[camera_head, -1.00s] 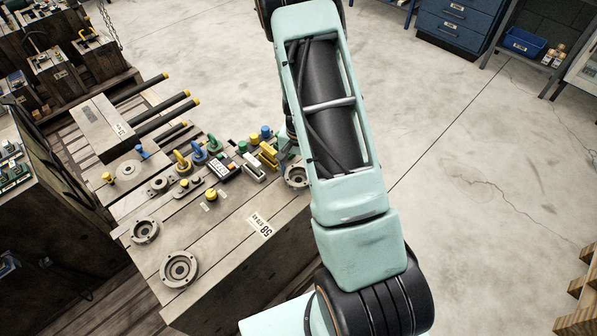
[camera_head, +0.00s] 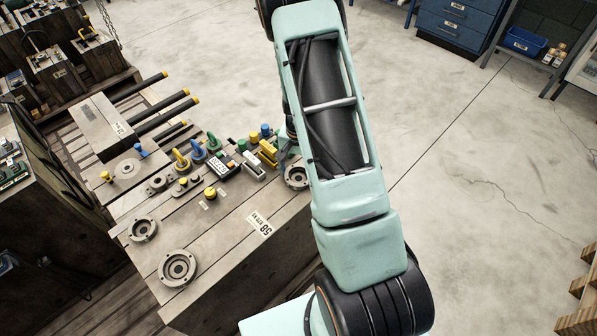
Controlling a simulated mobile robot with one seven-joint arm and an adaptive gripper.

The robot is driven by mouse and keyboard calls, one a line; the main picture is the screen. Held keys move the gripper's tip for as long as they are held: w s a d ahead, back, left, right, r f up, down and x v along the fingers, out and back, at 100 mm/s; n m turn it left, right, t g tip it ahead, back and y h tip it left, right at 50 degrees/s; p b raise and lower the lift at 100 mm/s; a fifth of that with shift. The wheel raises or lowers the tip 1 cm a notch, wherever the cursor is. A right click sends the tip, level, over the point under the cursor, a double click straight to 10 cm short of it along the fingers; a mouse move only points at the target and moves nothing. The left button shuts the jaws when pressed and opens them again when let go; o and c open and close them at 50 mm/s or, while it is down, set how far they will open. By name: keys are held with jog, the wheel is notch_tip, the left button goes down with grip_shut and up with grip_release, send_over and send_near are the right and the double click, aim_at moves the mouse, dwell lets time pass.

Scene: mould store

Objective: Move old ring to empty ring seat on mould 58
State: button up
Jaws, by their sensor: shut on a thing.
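Mould 58 (camera_head: 228,247) is the large grey block at centre left, with a white "58" label (camera_head: 260,224) on top. Round grey flanged rings or seats sit on it: one at the front (camera_head: 178,267), one at the left edge (camera_head: 143,229), and one at the right edge (camera_head: 296,176), partly behind my arm. I cannot tell which is the old ring or which seat is empty. My arm covers the area beyond the right edge. My gripper and anything in it are hidden behind the arm.
Yellow (camera_head: 181,159), blue (camera_head: 198,150) and green (camera_head: 213,143) lifting eyes and a black box (camera_head: 222,164) stand on the mould's far part. Black bars with yellow ends (camera_head: 165,108) lie behind. A dark block (camera_head: 40,170) stands left. Open floor (camera_head: 480,190) lies right.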

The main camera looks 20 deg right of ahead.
jog(key=shift+f, duration=0.15)
dwell(0.8)
jog(key=o, duration=1.8)
